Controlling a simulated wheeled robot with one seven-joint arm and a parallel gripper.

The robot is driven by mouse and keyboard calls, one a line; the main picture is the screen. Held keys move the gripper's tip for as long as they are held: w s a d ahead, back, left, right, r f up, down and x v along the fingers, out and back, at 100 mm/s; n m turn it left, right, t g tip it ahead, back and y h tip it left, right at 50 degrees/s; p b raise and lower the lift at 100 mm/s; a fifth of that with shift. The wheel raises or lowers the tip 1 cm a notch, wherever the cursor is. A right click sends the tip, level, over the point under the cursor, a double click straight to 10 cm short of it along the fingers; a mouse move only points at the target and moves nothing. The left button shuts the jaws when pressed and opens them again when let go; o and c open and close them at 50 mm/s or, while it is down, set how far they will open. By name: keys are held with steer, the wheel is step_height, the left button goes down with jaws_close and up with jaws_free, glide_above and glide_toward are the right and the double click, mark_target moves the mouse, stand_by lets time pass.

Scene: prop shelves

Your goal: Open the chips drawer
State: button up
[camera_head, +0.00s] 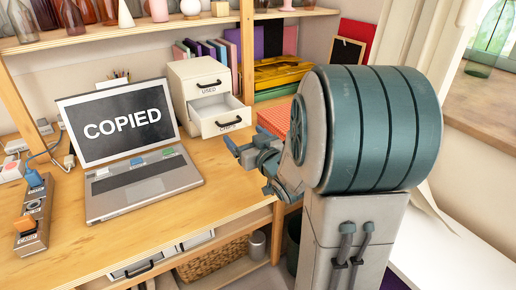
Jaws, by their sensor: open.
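A small cream drawer unit (179,73) stands at the back of the wooden desk. Its upper drawer (205,87) is shut, has a dark handle and carries a label that seems to read "USED". Its lower drawer (219,117) is pulled out toward the front, with its inside partly showing and a dark handle on its front. The lower label is partly hidden by the handle and too small to read surely. My gripper (240,155) is open and empty, in front of and below the lower drawer's front, apart from its handle.
A laptop (145,180) showing "COPIED" lies left of the drawer unit. Books and a yellow tray (282,72) stand to its right, with a red box (274,120) below. A switch box (36,215) sits at far left. The desk's front middle is clear.

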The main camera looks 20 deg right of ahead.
steer(key=s+b, duration=0.6)
steer(key=s, duration=0.1)
steer(key=shift+s+d, duration=0.2)
steer(key=shift+d, duration=0.25)
step_height(320, 180, up, 5)
steer(key=s+m+g+h+p, duration=0.25)
steer(key=g+h+p, duration=0.25)
steer(key=p, duration=0.6)
steer(key=s+a+r+g+y+p, duration=0.1)
steer(key=s+a+r+g+p, duration=0.1)
steer(key=s+a+g+p, duration=0.3)
steer(key=s+a+r+g+y+p, duration=0.1)
steer(key=s+a+r+g+p, duration=0.2)
steer(key=s+p, duration=0.4)
steer(key=shift+s+a+r+n+g+y, duration=0.35)
steer(key=shift+s+a+n+g+y, duration=0.1)
steer(key=shift+s+a+g, duration=0.65)
